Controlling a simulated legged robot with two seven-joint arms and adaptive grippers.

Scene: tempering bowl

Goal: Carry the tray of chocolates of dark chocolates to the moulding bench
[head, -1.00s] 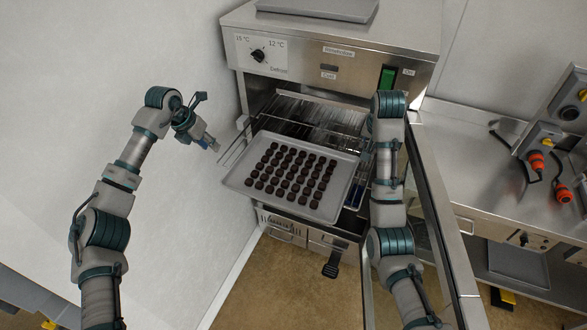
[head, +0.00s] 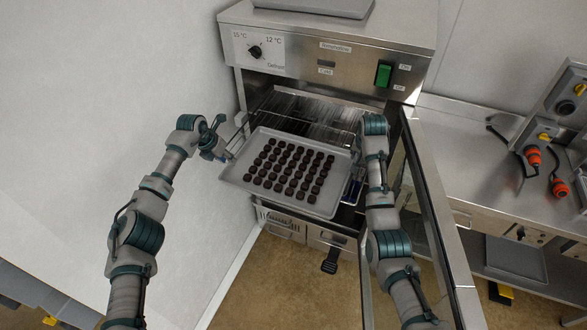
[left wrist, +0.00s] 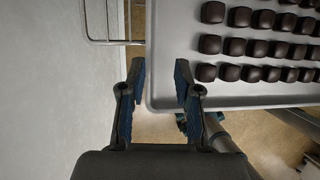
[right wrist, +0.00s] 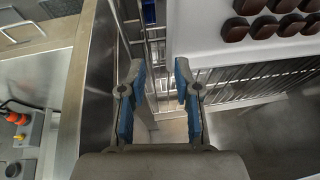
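The grey tray (head: 235,180) holds several rows of dark chocolates (head: 290,165) and rests level, pulled partly out of the open steel cabinet. My left gripper (head: 228,155) is at the tray's left rim. In the left wrist view its fingers (left wrist: 158,85) are open, one overlapping the tray corner (left wrist: 235,94) and one off its edge; contact cannot be told. My right gripper is mostly hidden behind its arm in the head view. In the right wrist view its fingers (right wrist: 156,80) are open and empty, close to the tray (right wrist: 205,40).
The cabinet (head: 320,60) has wire racks (head: 300,110) behind the tray. Its open door (head: 440,220) stands right of my right arm. Beyond is a steel counter (head: 470,160) with orange connectors (head: 533,156). A white wall (head: 90,90) is close on the left.

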